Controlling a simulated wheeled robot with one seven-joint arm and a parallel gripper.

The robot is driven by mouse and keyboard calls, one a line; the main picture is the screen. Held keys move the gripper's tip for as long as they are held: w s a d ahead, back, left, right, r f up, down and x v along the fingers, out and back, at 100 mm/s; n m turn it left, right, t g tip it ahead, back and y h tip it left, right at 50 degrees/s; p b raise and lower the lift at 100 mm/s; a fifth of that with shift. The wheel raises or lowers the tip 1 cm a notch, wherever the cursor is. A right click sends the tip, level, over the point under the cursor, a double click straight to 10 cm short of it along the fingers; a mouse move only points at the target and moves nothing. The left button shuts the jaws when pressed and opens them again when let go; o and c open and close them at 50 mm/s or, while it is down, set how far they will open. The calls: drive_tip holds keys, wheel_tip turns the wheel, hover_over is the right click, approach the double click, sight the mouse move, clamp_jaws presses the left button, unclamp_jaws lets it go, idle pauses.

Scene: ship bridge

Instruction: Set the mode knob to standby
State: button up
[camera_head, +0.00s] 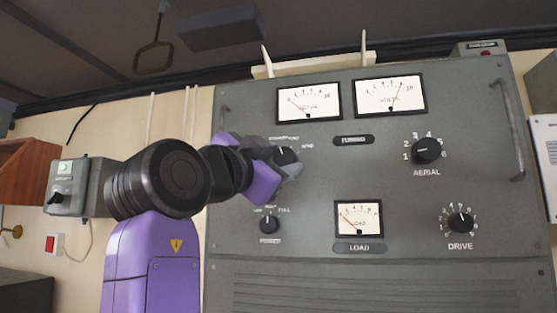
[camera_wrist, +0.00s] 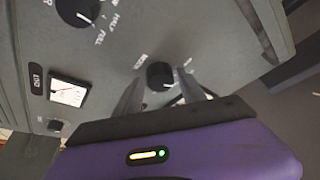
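The mode knob (camera_head: 286,155) is a round black knob on the grey panel, partly hidden by my gripper in the head view. It shows clearly in the wrist view (camera_wrist: 160,75), with a small label beside it. White lettering sits above and to its right in the head view, too small to read surely. My gripper (camera_head: 292,168) is at the knob. In the wrist view its two grey fingers (camera_wrist: 161,78) are apart, one on each side of the knob, with narrow gaps showing. I cannot tell how deep they reach. The knob's pointer setting is unclear.
The power knob (camera_head: 269,224) is just below, with the load meter (camera_head: 359,218) to its right. The aerial knob (camera_head: 427,151) and drive knob (camera_head: 460,221) are farther right. Panel handles (camera_head: 509,130) stick out at the sides. A grey switch box (camera_head: 78,187) is on the left wall.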

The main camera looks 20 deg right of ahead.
drive_tip(key=shift+o, duration=0.7)
drive_tip(key=b+v, duration=0.2)
drive_tip(key=v, duration=0.5)
drive_tip(key=shift+s+a+f+b, duration=0.2)
drive_tip(key=shift+s+a+b, duration=0.05)
drive_tip(key=shift+a+b, duration=0.1)
